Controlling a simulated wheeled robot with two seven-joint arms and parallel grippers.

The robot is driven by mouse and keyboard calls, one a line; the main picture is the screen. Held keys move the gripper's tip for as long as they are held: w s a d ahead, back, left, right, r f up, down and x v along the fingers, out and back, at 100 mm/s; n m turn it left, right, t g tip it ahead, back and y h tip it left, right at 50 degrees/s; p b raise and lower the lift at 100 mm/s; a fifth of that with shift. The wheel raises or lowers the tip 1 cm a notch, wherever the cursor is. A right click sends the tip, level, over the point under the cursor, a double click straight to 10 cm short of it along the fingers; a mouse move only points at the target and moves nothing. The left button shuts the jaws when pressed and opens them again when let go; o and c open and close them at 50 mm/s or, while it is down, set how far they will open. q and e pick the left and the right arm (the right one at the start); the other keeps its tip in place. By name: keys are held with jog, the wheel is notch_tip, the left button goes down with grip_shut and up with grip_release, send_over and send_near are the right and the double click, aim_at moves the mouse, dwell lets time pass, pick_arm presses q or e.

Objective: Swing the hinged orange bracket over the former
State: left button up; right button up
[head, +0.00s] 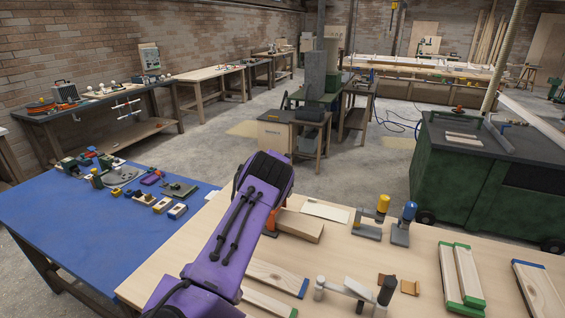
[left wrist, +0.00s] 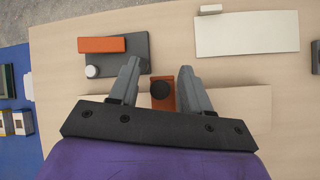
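My left gripper (left wrist: 160,66) is open in the left wrist view. Its two grey fingers stand on either side of an orange piece with a black knob (left wrist: 161,89), with a gap on both sides. This orange piece lies at or over a pale wooden block (left wrist: 242,103), partly hidden by my gripper. A separate-looking orange bar (left wrist: 102,44) lies on a dark grey plate (left wrist: 135,47) with a white round knob (left wrist: 91,71). I cannot tell how the orange parts join. In the head view my purple arm hides most of this; some orange (head: 272,222) shows beside the wooden block (head: 301,227).
A white sheet (left wrist: 246,33) lies beyond the block. On the light wooden bench (head: 405,262) stand yellow-topped (head: 382,204) and blue-topped (head: 409,212) tools, a grey-and-black device (head: 345,288) and green-ended boards (head: 450,275). A blue table (head: 60,225) with small parts adjoins at left.

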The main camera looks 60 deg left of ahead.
pick_arm(q)
jog(key=shift+a+f, duration=0.2)
jog(key=shift+f, duration=0.15)
jog(key=shift+s+d+r, duration=0.3)
jog(key=shift+r, duration=0.05)
jog(key=shift+s+d+r, duration=0.2)
jog(key=shift+s+r, duration=0.05)
jog(key=shift+r, duration=0.25)
jog(key=b+v, duration=0.2)
jog(key=v, duration=0.7)
jog(key=shift+r, duration=0.1)
jog(key=shift+d, duration=0.1)
